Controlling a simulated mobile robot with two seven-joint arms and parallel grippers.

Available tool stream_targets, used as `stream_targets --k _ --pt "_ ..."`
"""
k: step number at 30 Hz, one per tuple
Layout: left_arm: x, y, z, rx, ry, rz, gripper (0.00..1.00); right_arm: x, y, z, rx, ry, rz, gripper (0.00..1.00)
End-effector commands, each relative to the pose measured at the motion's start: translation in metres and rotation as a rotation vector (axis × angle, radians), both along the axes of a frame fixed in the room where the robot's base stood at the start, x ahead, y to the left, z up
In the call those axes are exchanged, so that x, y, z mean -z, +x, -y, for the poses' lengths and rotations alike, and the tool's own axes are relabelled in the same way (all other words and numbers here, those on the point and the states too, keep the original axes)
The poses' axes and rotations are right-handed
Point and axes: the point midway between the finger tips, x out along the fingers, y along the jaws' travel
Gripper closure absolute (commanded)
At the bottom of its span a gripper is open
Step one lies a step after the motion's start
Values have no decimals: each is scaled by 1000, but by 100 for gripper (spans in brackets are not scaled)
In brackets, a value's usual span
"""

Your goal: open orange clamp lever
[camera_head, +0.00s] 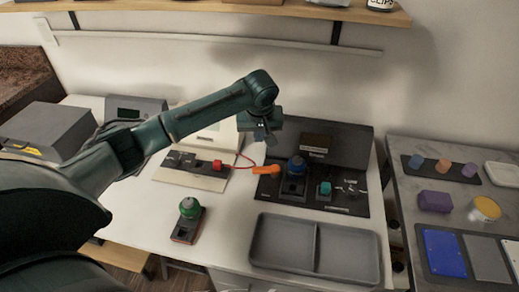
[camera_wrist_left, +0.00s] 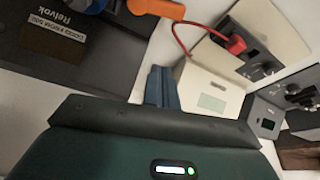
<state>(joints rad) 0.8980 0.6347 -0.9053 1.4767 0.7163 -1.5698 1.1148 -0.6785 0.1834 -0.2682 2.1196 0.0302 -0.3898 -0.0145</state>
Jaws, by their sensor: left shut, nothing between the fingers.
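The orange clamp lever (camera_head: 266,170) sticks out to the left from the black fixture (camera_head: 338,205), beside a blue round part (camera_head: 297,165). In the left wrist view the orange lever (camera_wrist_left: 157,8) is at the top edge, partly cut off. My left gripper (camera_head: 269,140) is shut and empty. It shows above and behind the lever in the head view, apart from it. Its closed fingers (camera_wrist_left: 162,88) point up towards the lever in the wrist view, with a visible gap. My right gripper is not in view.
A red connector (camera_head: 217,165) with a red cable sits on a pale board left of the lever. A green-topped tool (camera_head: 189,208) stands in front. A grey two-part tray (camera_head: 315,248) lies at the front. A dark upright panel (camera_head: 335,145) backs the fixture. A side table (camera_head: 405,190) holds colored parts.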

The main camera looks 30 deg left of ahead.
Motion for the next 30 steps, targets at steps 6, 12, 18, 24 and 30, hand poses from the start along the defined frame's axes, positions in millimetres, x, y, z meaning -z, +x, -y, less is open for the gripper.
stream_targets --k 6,12,18,24,30 --pt "36 10 -6 -1 1 -4 100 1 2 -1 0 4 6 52" --pt "71 21 -12 -1 1 -2 100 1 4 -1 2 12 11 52" --pt "87 20 -11 5 2 1 100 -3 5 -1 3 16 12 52" --pt "88 0 0 5 1 1 100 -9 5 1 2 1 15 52" --pt "89 -8 4 2 1 1 100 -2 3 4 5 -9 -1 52"
